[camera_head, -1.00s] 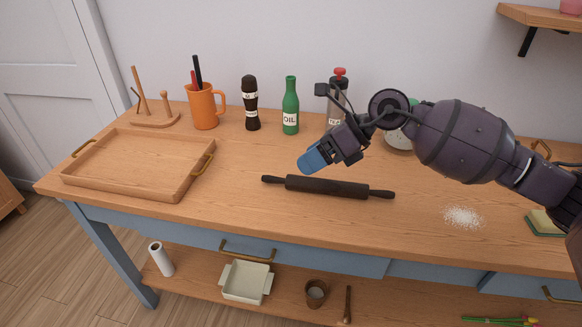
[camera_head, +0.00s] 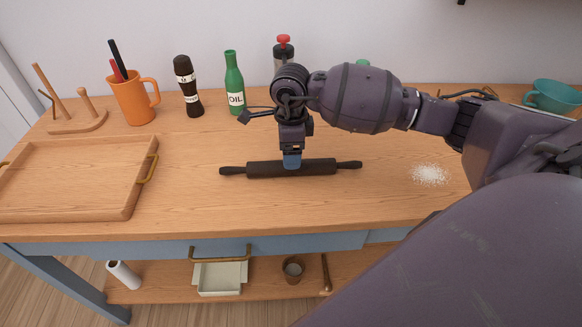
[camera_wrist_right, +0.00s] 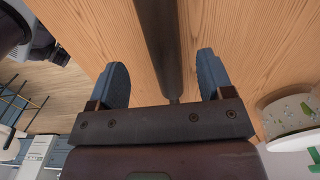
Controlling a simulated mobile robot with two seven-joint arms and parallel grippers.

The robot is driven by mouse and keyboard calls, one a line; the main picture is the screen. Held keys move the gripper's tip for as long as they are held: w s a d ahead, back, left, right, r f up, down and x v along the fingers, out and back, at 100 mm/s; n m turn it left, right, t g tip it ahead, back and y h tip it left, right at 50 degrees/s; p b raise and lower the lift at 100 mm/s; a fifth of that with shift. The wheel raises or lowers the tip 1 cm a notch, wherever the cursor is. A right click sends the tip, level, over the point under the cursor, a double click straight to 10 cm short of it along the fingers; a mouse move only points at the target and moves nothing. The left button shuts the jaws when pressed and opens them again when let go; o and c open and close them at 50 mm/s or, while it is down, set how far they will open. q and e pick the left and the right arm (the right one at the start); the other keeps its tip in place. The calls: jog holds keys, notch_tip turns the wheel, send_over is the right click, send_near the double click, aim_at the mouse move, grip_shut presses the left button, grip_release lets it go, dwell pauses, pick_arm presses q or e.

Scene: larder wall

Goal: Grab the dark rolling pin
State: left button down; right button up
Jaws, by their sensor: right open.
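The dark rolling pin (camera_head: 262,170) lies flat on the wooden counter, its handles pointing left and right in the head view. My right gripper (camera_head: 291,162) points down over the middle of the pin and hides a small part of it. In the right wrist view the pin (camera_wrist_right: 158,40) runs between the two blue fingers of my right gripper (camera_wrist_right: 165,82). The fingers are open, with a gap on each side of the pin. I cannot tell how high the fingertips are above the counter. My left gripper is not in view.
A wooden tray (camera_head: 128,205) is at the left. An orange mug (camera_head: 133,102), a dark pepper mill (camera_head: 188,88), a green oil bottle (camera_head: 234,85) and a red-topped bottle (camera_head: 284,45) stand behind. White powder (camera_head: 429,174) lies right of the pin. The counter in front is clear.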

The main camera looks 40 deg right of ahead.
aim_at(273, 169)
jog(key=shift+w+d+f, duration=0.1)
jog(key=shift+d+f, duration=0.05)
jog(key=shift+f, duration=2.9)
jog(key=shift+c, duration=0.5)
jog(key=c, duration=1.1)
jog(key=shift+r, duration=0.2)
